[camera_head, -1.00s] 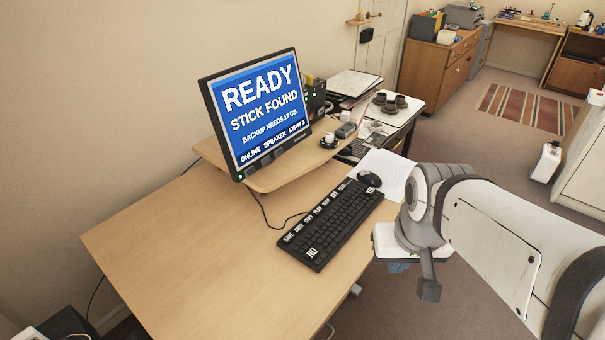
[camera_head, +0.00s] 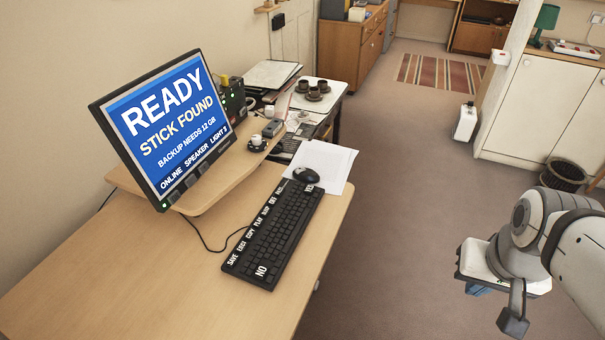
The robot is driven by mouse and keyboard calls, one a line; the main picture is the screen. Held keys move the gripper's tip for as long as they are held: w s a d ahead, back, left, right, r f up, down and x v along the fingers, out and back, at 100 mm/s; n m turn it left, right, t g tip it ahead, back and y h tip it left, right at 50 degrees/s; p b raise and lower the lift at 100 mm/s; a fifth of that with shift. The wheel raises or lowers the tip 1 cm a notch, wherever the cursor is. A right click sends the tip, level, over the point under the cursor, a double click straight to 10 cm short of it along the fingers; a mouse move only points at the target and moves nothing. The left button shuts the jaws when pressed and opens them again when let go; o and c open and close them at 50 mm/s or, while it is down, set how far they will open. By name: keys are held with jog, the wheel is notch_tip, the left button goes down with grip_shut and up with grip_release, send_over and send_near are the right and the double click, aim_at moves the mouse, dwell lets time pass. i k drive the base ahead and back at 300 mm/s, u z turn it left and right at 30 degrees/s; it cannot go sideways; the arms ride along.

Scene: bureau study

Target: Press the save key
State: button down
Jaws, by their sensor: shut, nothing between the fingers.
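The save key (camera_head: 233,258) is at the left end of the row of labelled keys along the far edge of the black keyboard (camera_head: 281,223). The keyboard lies on the wooden desk (camera_head: 130,275), with a large NO key at its near corner and a YES key at its far end. The monitor (camera_head: 166,127) reads READY, STICK FOUND, BACKUP NEEDS 12 GB, and ONLINE SPEAKER LIGHT 3. My gripper (camera_head: 513,323) is shut and empty at the lower right, over the floor beyond the desk's right edge, well apart from the keyboard.
A mouse (camera_head: 306,175) and paper sheets (camera_head: 325,162) lie beyond the keyboard. A small cup (camera_head: 256,141) stands on the monitor shelf. Cups on a tray (camera_head: 319,94) are behind.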

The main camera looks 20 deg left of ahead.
aim_at(233, 258)
jog(key=u, duration=0.05)
jog(key=i, duration=1.1)
jog(key=u, duration=2.35)
jog(key=k, duration=0.95)
jog(key=z, duration=0.05)
jog(key=i, duration=0.65)
